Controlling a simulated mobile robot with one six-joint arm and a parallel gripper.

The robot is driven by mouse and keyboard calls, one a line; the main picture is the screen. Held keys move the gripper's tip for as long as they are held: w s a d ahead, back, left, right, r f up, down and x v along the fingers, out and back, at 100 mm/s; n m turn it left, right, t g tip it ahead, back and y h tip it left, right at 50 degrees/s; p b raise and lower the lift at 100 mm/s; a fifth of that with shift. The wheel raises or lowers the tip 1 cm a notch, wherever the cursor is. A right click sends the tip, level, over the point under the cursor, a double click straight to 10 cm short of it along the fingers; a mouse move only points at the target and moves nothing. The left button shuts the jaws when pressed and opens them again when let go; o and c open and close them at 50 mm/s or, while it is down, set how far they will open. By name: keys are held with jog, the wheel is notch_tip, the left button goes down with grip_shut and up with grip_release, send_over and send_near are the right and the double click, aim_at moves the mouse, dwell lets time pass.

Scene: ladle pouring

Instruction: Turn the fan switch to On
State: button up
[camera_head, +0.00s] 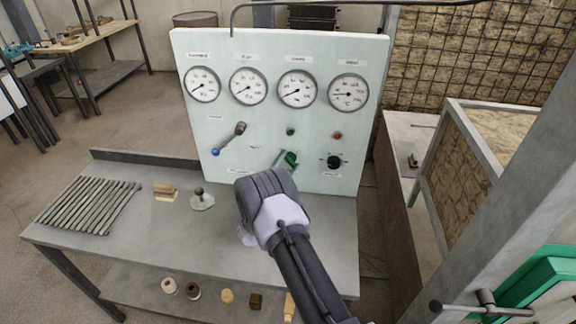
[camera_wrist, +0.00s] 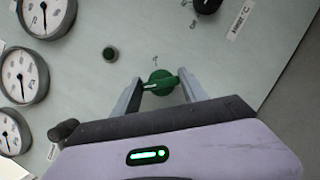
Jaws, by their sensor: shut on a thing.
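A green rotary switch (camera_head: 291,158) sits on the pale control panel (camera_head: 260,130), below the gauges. In the wrist view the green switch (camera_wrist: 161,83) shows its handle bar lying nearly level in the picture, tilted slightly. My gripper (camera_head: 287,161) reaches the panel from the front, and its two fingers (camera_wrist: 160,88) are shut on the switch handle, one at each side. A small label beside the switch is too small to read, so I cannot tell which position it marks.
A blue-tipped lever (camera_head: 230,138) is left of the switch, and a black knob (camera_head: 334,161) is right of it. Four-dial clutter aside, gauges (camera_head: 297,89) line the panel top. A grey table (camera_head: 120,225) below holds rods (camera_head: 88,205) and small items.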

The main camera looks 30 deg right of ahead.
jog(key=m+g+b, duration=0.1)
jog(key=m, duration=0.3)
jog(key=shift+m+g, duration=0.3)
jog(key=shift+g, duration=0.1)
jog(key=m+g+y, duration=0.1)
jog(key=m, duration=0.2)
jog(key=shift+r+m, duration=0.15)
jog(key=shift+m, duration=0.25)
jog(key=m+g+y+p, duration=0.1)
jog(key=m+y, duration=0.1)
jog(key=m, duration=0.2)
jog(key=shift+r+m, duration=0.1)
jog(key=shift+m, duration=0.2)
jog(key=shift+m+y+p, duration=0.5)
jog(key=shift+m+y, duration=0.3)
jog(key=shift+m, duration=0.6)
jog(key=o, duration=1.4)
jog(key=shift+a, duration=0.1)
